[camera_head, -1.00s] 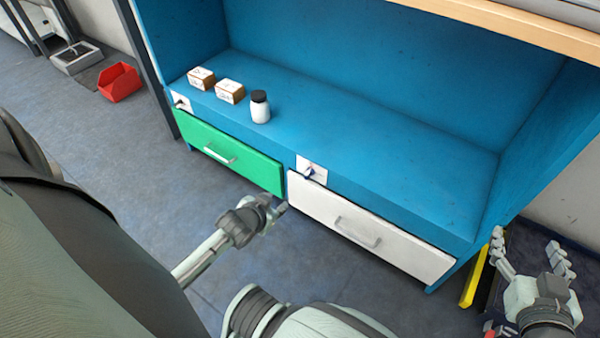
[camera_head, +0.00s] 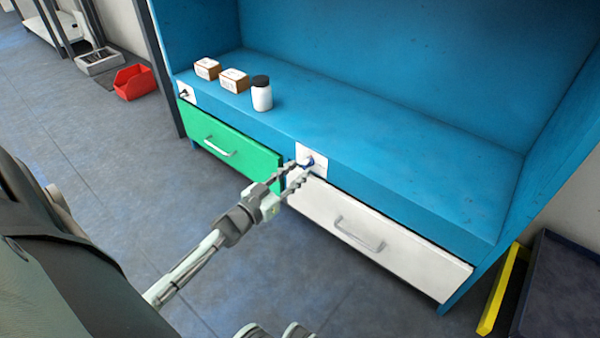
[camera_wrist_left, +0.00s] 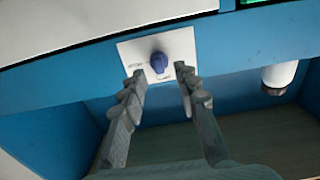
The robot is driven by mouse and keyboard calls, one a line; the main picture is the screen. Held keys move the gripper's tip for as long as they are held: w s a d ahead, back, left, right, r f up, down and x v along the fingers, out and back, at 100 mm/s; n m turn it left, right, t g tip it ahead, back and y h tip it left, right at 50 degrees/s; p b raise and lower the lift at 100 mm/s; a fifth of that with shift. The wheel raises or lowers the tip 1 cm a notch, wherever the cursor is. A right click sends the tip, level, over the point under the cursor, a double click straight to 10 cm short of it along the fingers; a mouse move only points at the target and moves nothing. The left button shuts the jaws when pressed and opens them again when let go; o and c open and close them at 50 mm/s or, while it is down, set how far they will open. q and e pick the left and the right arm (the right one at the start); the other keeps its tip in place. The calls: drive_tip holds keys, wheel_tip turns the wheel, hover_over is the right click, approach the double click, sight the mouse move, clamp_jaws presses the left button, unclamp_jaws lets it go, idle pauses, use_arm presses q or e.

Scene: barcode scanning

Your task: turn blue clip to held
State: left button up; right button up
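The blue clip (camera_head: 306,163) is a small blue knob on a white plate (camera_head: 318,156) at the front edge of the blue shelf, above the white drawer. In the left wrist view the blue clip (camera_wrist_left: 158,62) sits in the middle of its white plate (camera_wrist_left: 181,44), whose small lettering is unreadable. My left gripper (camera_head: 297,174) is open and right at the clip in the head view. In the wrist view its two fingers (camera_wrist_left: 160,76) stand apart on either side of the clip, with a visible gap to it. My right gripper is not in view now.
A green drawer (camera_head: 226,145) and a white drawer (camera_head: 380,232) sit under the shelf, both with handles. Two small boxes (camera_head: 235,80) and a white jar (camera_head: 262,96) stand on it. A second plate with a dark clip (camera_head: 185,93) is at the left. A red bin (camera_head: 133,82) lies beyond.

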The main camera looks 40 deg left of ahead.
sight(307, 164)
use_arm(q)
drive_tip(key=shift+w+d, duration=0.1)
drive_tip(key=shift+w, duration=1)
drive_tip(key=shift+c, duration=0.2)
clamp_jaws()
